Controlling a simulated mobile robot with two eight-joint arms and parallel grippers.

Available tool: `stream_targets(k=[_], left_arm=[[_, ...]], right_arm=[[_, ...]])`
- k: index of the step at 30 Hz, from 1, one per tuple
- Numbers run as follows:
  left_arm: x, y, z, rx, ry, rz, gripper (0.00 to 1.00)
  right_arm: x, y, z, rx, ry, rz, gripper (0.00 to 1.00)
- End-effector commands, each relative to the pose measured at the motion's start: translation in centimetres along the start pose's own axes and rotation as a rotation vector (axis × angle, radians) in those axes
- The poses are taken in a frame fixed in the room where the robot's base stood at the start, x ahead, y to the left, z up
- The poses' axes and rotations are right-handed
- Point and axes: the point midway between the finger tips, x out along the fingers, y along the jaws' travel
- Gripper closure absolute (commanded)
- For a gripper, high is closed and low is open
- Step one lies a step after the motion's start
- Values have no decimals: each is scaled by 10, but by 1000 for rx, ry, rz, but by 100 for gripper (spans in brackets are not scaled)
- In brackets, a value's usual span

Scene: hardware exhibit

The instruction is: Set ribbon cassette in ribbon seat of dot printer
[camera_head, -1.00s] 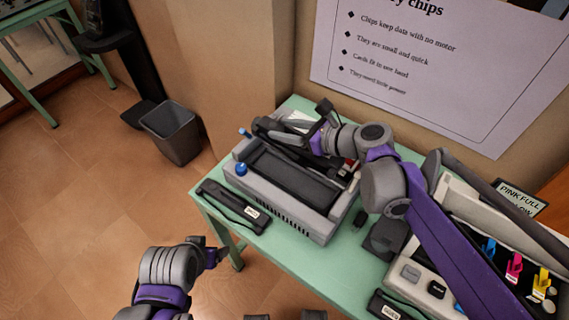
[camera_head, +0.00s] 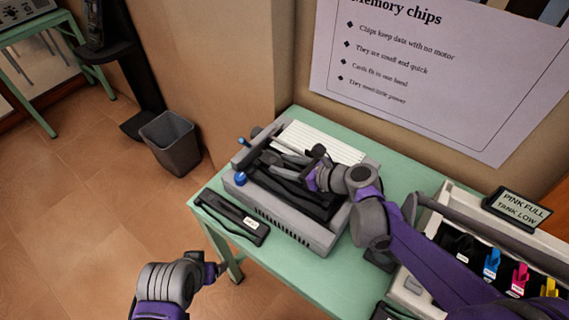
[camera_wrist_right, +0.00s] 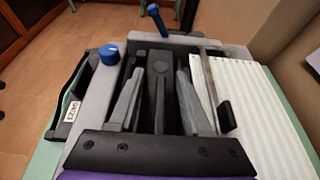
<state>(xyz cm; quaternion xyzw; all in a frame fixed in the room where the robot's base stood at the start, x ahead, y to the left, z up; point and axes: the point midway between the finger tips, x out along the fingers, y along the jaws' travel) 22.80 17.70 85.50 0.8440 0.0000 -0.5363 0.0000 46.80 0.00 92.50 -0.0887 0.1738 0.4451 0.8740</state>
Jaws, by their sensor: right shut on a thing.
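The dot printer (camera_head: 272,222) is a grey box on the green table, with a long dark ribbon seat along its top. My right gripper (camera_head: 272,170) reaches in from the right, low over the seat. In the right wrist view its two grey fingers (camera_wrist_right: 160,78) are shut on a black piece, which looks like the ribbon cassette (camera_wrist_right: 157,58). The cassette is in or just above the seat; I cannot tell whether it is fully down, as the fingers hide much of it. My left gripper (camera_head: 217,270) hangs off the table's front; its jaw opening is unclear.
A similar black labelled piece (camera_head: 232,215) lies on the table in front of the printer. A blue knob (camera_head: 241,178) and striped paper (camera_head: 312,140) are on the printer. An open ink printer (camera_head: 450,205) stands to the right. A bin (camera_head: 170,143) is on the floor.

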Motion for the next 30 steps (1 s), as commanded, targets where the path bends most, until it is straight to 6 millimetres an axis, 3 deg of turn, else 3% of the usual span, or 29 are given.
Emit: stream_targets(k=[15, 16, 20, 21, 30], left_arm=[[9, 0, 6, 0, -3, 0, 21], [9, 0, 6, 0, -3, 0, 21], [9, 0, 6, 0, -3, 0, 21], [9, 0, 6, 0, -3, 0, 21], [8, 0, 5, 0, -3, 0, 21]], right_arm=[[5, 0, -11, 0, 0, 0, 100], [5, 0, -11, 0, 0, 0, 49], [4, 0, -11, 0, 0, 0, 26], [4, 0, -11, 0, 0, 0, 21], [4, 0, -9, 0, 0, 0, 21]])
